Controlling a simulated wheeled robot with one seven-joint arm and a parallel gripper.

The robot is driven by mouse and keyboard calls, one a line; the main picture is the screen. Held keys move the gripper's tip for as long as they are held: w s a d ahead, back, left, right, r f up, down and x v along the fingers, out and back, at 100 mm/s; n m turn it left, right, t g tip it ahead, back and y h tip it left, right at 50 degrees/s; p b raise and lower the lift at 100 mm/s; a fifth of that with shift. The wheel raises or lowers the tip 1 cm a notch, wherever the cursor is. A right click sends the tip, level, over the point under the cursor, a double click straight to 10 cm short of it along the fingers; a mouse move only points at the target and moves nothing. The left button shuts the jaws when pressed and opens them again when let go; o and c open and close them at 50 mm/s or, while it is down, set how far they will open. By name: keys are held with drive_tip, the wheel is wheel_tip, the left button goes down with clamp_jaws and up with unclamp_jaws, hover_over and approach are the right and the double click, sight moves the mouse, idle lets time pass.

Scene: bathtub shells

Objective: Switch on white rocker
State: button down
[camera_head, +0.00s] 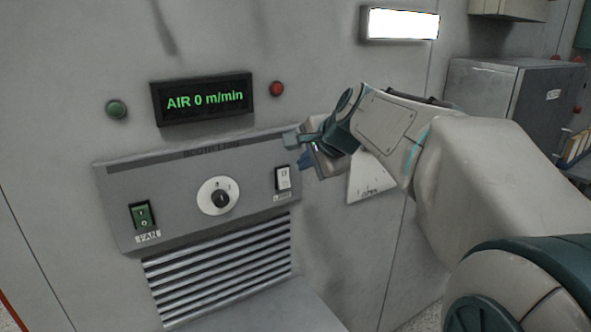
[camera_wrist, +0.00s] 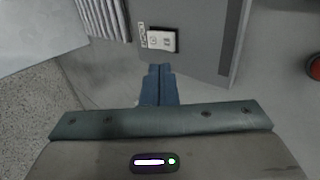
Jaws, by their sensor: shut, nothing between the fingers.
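The white rocker (camera_head: 283,178) sits at the right end of the grey control panel (camera_head: 120,195), with a small label below it. It also shows in the wrist view (camera_wrist: 162,41), just beyond my fingertips. My gripper (camera_head: 304,160) is shut and empty, just to the right of and slightly above the rocker in the head view. In the wrist view its blue fingers (camera_wrist: 160,68) are together and point at the rocker, with a small gap in the picture. I cannot tell whether they touch the panel.
A display (camera_head: 202,99) above reads "AIR 0 m/min", between green (camera_head: 116,109) and red (camera_head: 277,88) buttons. Vent slats (camera_head: 218,268) lie below. A grey cabinet (camera_head: 500,95) stands right.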

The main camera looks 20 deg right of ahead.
drive_tip(key=s+r, duration=0.3)
drive_tip(key=r, duration=0.2)
drive_tip(key=shift+s+d+r, duration=0.25)
drive_tip(key=shift+d, duration=0.15)
drive_tip(key=s+a+f+n+g+h, duration=0.1)
drive_tip(key=s+a+f+n+g, duration=0.1)
drive_tip(key=s+f+n, duration=0.5)
drive_tip(key=s+a+f+n+g+h, duration=0.1)
drive_tip(key=s+f+n+g, duration=0.3)
drive_tip(key=s+f, duration=0.9)
wheel_tip(320, 180, down, 6)
drive_tip(key=a+n, duration=0.1)
drive_tip(key=n, duration=0.2)
drive_tip(key=shift+a+f+n+h, duration=0.25)
drive_tip(key=shift+a+n+h, duration=0.05)
drive_tip(key=shift+a+n, duration=0.1)
